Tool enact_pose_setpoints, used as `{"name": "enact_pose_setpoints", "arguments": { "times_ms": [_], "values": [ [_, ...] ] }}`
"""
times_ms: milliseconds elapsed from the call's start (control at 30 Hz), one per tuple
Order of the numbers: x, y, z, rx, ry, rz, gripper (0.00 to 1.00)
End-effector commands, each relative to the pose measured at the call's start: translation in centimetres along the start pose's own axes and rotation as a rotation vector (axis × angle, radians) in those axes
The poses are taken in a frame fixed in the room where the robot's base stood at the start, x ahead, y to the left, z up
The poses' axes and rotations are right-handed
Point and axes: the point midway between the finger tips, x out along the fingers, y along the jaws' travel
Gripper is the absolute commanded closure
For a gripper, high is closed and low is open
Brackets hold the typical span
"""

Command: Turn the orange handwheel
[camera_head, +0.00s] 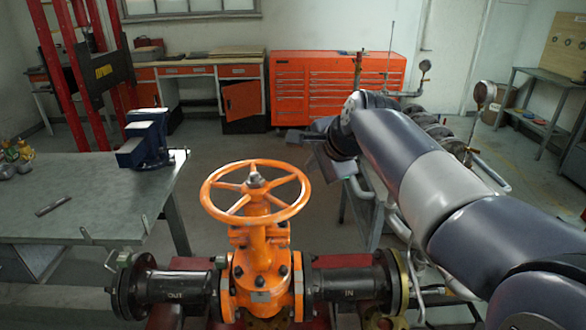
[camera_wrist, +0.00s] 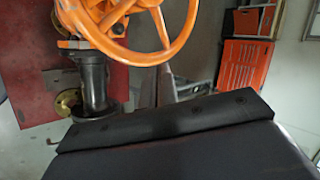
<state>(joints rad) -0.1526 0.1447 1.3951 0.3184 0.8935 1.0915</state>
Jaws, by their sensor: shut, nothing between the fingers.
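The orange handwheel (camera_head: 256,183) sits level on top of the orange gate valve (camera_head: 261,262), in the middle of the head view. Its spokes and rim also show at the top of the wrist view (camera_wrist: 165,52). My gripper (camera_head: 320,170) is just right of the wheel and appears apart from it. In the wrist view my gripper (camera_wrist: 165,118) is a dark bar across the lower middle, with the wheel beyond it. It is shut and empty. Its fingertips are dark and hard to make out in the head view.
Black flanged pipes (camera_head: 175,287) run left and right from the valve. A grey workbench (camera_head: 90,205) with a blue vise (camera_head: 148,138) stands at left. Pipes and gauges (camera_head: 484,92) lie behind my arm at right. An orange tool cabinet (camera_head: 335,85) stands at the back, beyond open floor.

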Motion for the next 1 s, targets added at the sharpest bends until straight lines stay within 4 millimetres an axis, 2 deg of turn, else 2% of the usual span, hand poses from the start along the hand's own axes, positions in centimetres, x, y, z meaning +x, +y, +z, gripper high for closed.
{"name": "enact_pose_setpoints", "arguments": {
  "times_ms": [167,400,600,800,1000],
  "values": [
    [1.4,0.0,0.1,0.015,-0.001,0.002,1.00],
    [5.8,0.0,0.1,0.013,-0.002,0.004,1.00],
    [8.6,0.0,0.1,0.012,-0.001,0.002,1.00],
    [9.9,0.0,0.0,0.012,0.001,0.000,1.00],
    [10.0,0.0,0.0,0.012,0.001,-0.001,1.00]
  ]
}}
